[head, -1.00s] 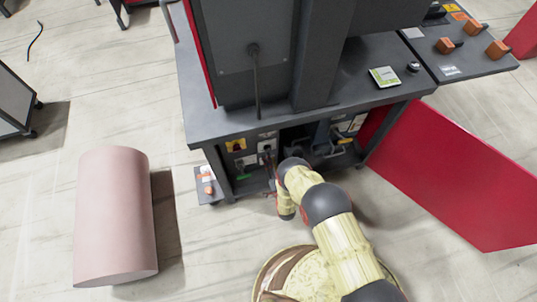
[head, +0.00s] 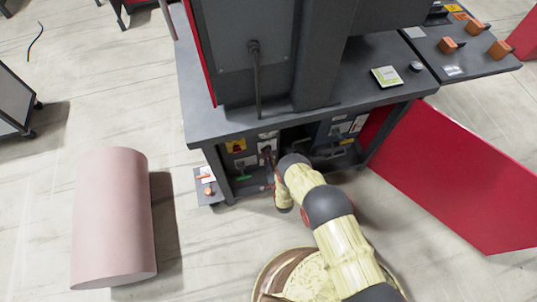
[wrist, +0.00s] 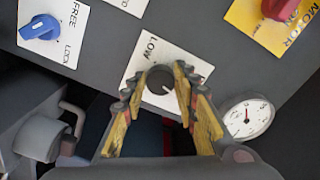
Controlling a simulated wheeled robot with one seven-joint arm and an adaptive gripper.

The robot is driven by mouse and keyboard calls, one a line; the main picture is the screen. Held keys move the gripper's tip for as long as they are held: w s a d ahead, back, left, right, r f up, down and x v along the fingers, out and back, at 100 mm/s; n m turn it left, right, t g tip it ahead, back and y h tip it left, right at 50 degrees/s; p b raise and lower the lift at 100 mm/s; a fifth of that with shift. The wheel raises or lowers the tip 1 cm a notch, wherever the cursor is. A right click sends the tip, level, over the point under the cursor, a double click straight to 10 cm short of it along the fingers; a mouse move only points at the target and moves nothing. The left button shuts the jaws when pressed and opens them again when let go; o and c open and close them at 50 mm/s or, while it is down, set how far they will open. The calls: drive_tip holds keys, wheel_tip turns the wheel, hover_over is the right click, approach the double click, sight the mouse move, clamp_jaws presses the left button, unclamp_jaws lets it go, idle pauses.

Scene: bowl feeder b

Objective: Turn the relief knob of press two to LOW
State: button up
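In the wrist view, the relief knob (wrist: 160,80) is a dark round knob on a white plate (wrist: 137,64) marked LOW at its upper left. A light mark on the knob points to the lower right, away from LOW. My gripper (wrist: 161,77) has one fingertip on each side of the knob. No clear gap shows between fingertips and knob, but I cannot tell whether they press on it. In the head view, my arm reaches under the worktop of the press (head: 215,122), and the fingers are mostly hidden.
A blue FREE/LOCK knob (wrist: 40,27) is at the upper left of the wrist view. A red motor knob (wrist: 280,8) is at the upper right, and a round gauge (wrist: 247,118) sits right of my fingers. A pink cylinder (head: 110,215) and red panel (head: 465,180) flank me.

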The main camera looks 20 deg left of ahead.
drive_tip(key=c, duration=0.6)
drive_tip(key=shift+n, duration=0.3)
drive_tip(key=shift+w+d+n, duration=0.1)
drive_tip(key=shift+d+n, duration=0.05)
drive_tip(key=shift+n, duration=4.75)
drive_tip(key=shift+w+d+n, duration=0.1)
drive_tip(key=shift+n, duration=4.8)
drive_tip(key=shift+d+n, duration=0.15)
drive_tip(key=shift+n, duration=5.05)
